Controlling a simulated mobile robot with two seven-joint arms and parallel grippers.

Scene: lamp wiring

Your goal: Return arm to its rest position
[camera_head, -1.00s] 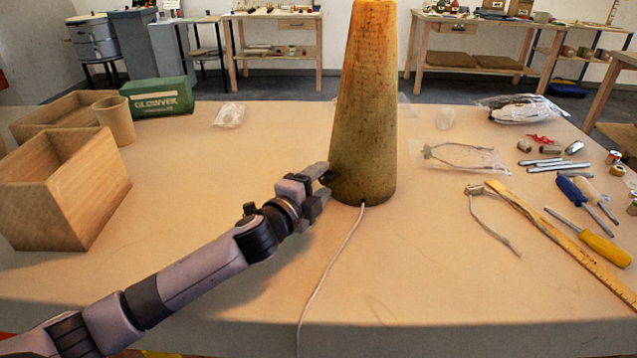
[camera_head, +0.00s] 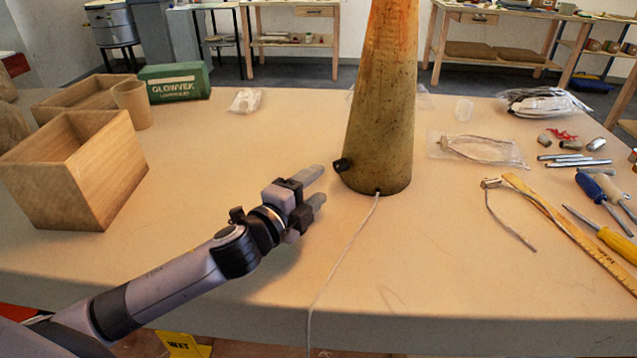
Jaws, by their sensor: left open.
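My left gripper (camera_head: 318,186) is open and empty, above the table to the left of the tall tapered lamp body (camera_head: 382,110). Its fingertips are apart from the lamp body and point toward its lower part. The lamp body stands upright, mottled green-brown and orange toward the top; its top is cut off by the frame. A small black fitting (camera_head: 341,165) sticks out of its lower left side. A white cord (camera_head: 345,250) leaves a hole near its base and runs over the table's front edge. My right gripper is not in view.
Wooden boxes (camera_head: 70,180), a cup (camera_head: 132,104) and a green carton (camera_head: 175,82) stand at the left. A wooden ruler (camera_head: 570,235), screwdrivers (camera_head: 603,238), metal tubes (camera_head: 575,160) and bagged parts (camera_head: 480,148) lie at the right. The front left of the table (camera_head: 190,215) is clear.

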